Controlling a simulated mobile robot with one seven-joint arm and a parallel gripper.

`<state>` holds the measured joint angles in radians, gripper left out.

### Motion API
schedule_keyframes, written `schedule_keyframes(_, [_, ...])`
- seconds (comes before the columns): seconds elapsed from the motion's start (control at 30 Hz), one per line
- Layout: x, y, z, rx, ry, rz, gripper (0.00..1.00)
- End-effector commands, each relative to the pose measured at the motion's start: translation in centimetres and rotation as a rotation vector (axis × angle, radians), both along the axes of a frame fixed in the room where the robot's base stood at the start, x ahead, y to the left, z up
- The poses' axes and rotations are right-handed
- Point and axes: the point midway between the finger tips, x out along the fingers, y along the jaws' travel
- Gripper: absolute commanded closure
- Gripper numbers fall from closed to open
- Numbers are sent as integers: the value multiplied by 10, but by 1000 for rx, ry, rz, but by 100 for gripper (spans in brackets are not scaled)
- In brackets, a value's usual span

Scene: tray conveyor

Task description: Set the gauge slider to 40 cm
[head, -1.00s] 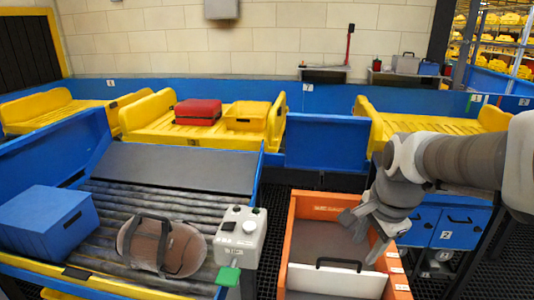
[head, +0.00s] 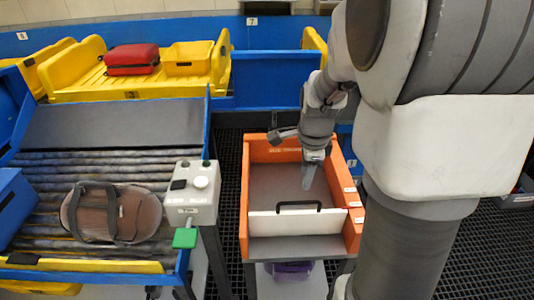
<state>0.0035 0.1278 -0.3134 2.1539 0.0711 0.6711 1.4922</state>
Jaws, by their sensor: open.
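The gauge is an open orange box (head: 247,185) with a grey floor and lettering on its back wall. A white slider plate (head: 275,224) with a black handle (head: 299,204) stands across it, nearer the front than the back. Small white labels (head: 349,190) line the right rim; their numbers are too small to read. My gripper (head: 308,184) points down over the box's inside, behind the slider and a little right of its handle. It is open and empty, apart from the handle. The exact height of its fingertips is unclear.
A white control box (head: 192,190) with a green tab stands left of the gauge. A roller conveyor (head: 50,165) carries a brown bag (head: 140,215) and a blue box (head: 12,205). Yellow trays behind hold a red case (head: 132,60). My arm hides much of the right side.

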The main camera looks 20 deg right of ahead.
Motion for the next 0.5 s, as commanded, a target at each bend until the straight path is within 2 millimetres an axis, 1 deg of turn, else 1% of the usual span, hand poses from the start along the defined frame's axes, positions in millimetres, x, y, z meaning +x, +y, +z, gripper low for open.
schedule_keyframes(0.03, [1, -1, -15, 1, 5, -2, 55])
schedule_keyframes(0.2, [8, -3, -52, 1, 6, -1, 55])
schedule_keyframes(0.4, [16, -5, -90, 1, 4, -1, 55])
schedule_keyframes(0.5, [19, -6, -103, 1, 3, 0, 55])
